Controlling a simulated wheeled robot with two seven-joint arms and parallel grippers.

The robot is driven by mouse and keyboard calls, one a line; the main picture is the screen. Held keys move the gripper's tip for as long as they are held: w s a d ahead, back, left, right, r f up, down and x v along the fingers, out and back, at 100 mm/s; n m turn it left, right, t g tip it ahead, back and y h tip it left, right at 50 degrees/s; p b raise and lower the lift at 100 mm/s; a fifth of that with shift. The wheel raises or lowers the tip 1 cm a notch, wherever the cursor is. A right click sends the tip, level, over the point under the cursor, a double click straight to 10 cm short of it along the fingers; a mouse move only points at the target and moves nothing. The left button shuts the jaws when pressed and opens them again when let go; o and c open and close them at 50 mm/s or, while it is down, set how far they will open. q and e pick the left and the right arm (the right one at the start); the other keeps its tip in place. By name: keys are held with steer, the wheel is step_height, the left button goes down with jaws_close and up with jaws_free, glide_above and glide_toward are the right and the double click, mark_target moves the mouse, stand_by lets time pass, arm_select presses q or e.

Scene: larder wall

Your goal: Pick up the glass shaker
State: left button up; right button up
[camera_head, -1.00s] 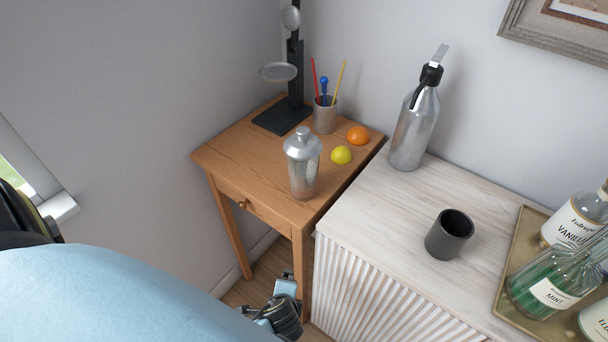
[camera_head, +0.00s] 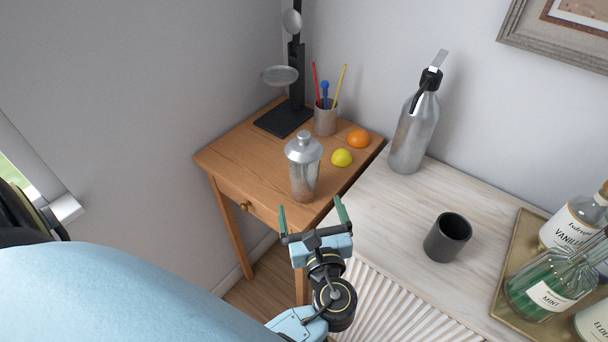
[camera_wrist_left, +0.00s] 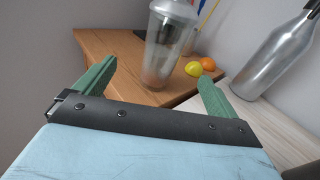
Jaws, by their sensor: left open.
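The glass shaker (camera_head: 304,172) is a clear body with a silver metal lid. It stands upright near the front right corner of the small wooden table (camera_head: 236,150). It also shows in the left wrist view (camera_wrist_left: 165,50), ahead of and between the green fingers. My left gripper (camera_head: 311,208) is open and empty, just in front of the shaker and apart from it; its spread fingers also show in the left wrist view (camera_wrist_left: 158,88). My right gripper is not in view.
A lemon (camera_head: 342,158), an orange (camera_head: 358,139), a pencil cup (camera_head: 325,118) and a black stand (camera_head: 284,119) are behind the shaker. A steel bottle (camera_head: 414,132), a dark cup (camera_head: 448,237) and a bottle tray (camera_head: 509,264) occupy the pale cabinet.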

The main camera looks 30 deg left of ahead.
mark_target(308, 176)
arm_select(q)
steer(key=shift+m+t, duration=0.3)
steer(key=shift+m, duration=0.4)
steer(key=x, duration=0.4)
steer(key=r+x, duration=0.1)
steer(key=x, duration=0.2)
steer(key=shift+w+d, duration=0.25)
steer(key=shift+d, duration=0.05)
steer(key=shift+p+x, duration=0.55)
steer(key=shift+x, duration=2.6)
steer(key=shift+s+a, duration=0.15)
steer(key=shift+s, duration=0.05)
